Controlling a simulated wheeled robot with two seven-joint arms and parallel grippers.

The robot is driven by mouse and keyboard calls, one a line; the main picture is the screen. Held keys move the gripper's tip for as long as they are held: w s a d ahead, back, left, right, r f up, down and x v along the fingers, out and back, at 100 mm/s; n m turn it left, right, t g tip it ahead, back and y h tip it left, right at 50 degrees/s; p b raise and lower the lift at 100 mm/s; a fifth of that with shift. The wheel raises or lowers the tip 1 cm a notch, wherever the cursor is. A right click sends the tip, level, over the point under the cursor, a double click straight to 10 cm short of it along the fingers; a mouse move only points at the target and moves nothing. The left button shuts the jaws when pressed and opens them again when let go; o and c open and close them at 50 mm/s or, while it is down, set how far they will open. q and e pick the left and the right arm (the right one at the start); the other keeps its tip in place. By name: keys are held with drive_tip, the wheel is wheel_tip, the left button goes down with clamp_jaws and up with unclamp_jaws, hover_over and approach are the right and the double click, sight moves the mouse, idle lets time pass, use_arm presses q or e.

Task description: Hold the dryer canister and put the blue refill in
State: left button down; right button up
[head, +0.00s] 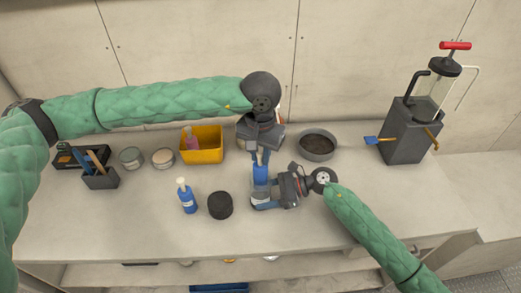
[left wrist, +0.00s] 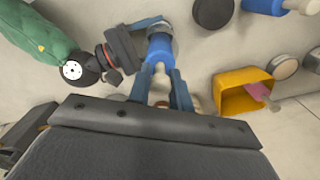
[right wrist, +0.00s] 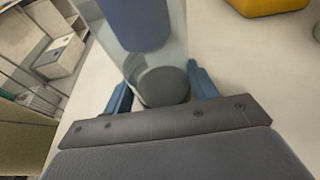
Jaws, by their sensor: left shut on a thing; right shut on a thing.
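The clear dryer canister (head: 257,196) stands on the worktop, and its dark base (right wrist: 163,86) shows in the right wrist view. My right gripper (head: 266,201) is shut around the canister low down; its blue fingers flank it in the right wrist view (right wrist: 160,88). The blue refill (head: 260,172) is upright, with its lower part inside the clear wall (right wrist: 138,22), above the base. My left gripper (head: 261,156) is above the canister, shut on the refill's pale upper end; the refill's blue body (left wrist: 159,47) also shows in the left wrist view. The exact contact is partly hidden.
A blue bottle (head: 187,198) with a pale top and a black round cap (head: 220,205) stand left of the canister. Behind are a yellow bin (head: 202,152), tins (head: 131,158) and a grey bowl (head: 317,145). A pump unit (head: 405,135) stands at right.

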sight(260, 165)
use_arm(q)
drive_tip(key=shift+f, duration=2.85)
drive_tip(key=c, duration=1.2)
unclamp_jaws()
wheel_tip(260, 165, up, 12)
use_arm(e)
drive_tip(key=o, duration=0.9)
drive_tip(key=shift+o, duration=0.2)
